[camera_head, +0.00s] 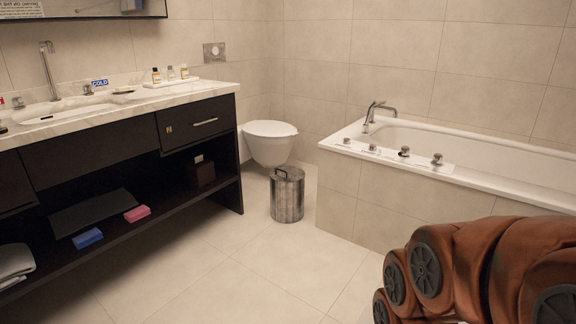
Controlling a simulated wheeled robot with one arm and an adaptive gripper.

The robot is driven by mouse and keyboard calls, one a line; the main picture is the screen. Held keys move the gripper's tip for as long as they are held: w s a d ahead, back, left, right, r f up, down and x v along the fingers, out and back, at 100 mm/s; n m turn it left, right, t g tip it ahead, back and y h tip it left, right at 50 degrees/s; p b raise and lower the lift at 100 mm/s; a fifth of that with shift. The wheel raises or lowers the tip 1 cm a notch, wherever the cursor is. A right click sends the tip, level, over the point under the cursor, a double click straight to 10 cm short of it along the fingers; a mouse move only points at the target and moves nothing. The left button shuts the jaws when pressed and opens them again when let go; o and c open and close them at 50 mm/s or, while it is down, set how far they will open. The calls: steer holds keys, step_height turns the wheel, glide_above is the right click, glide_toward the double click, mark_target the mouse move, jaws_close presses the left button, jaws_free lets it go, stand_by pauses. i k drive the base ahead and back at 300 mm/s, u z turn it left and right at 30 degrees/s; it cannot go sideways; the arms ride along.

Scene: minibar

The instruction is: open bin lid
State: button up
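The bin (287,199) is a grey metal cylinder standing upright on the tiled floor, between the toilet and the corner of the bathtub. Its lid (288,174) is on top and looks closed, with a dark handle (281,171) at the rim. My arm shows as copper-brown links at the lower right, well apart from the bin. My gripper is outside the picture.
A dark vanity (110,160) with a marble top and open lower shelf runs along the left. The white toilet (269,140) is right behind the bin. The bathtub (440,175) fills the right. The floor (235,270) in front of the bin is clear.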

mark_target(286, 175)
steer(key=u, duration=0.1)
steer(key=i, duration=1.95)
steer(key=u, duration=0.35)
steer(key=i, duration=1.5)
steer(key=u, duration=0.15)
